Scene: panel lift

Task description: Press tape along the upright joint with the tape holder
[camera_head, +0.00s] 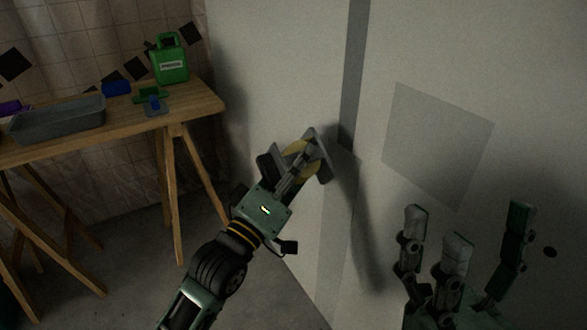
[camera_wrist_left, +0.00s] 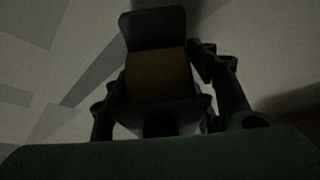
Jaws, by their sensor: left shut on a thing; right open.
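My left gripper (camera_head: 283,175) is shut on the tape holder (camera_head: 320,155), a grey holder with a yellow roll. The holder is at the wall panels, close to the upright joint (camera_head: 353,70); whether it touches cannot be told. The joint shows as a dark grey strip above the holder and a paler strip below it. In the left wrist view the holder (camera_wrist_left: 155,28) and its dark yellow roll (camera_wrist_left: 157,75) sit between the fingers. My right gripper (camera_head: 465,245) is open and empty at the lower right, in front of the panel.
A wooden trestle table (camera_head: 200,103) stands at the left with a grey tray (camera_head: 60,118), a green container (camera_head: 170,62) and small blue and green items. A grey square patch (camera_head: 437,140) is on the right panel. The floor (camera_head: 140,270) between table and panels is clear.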

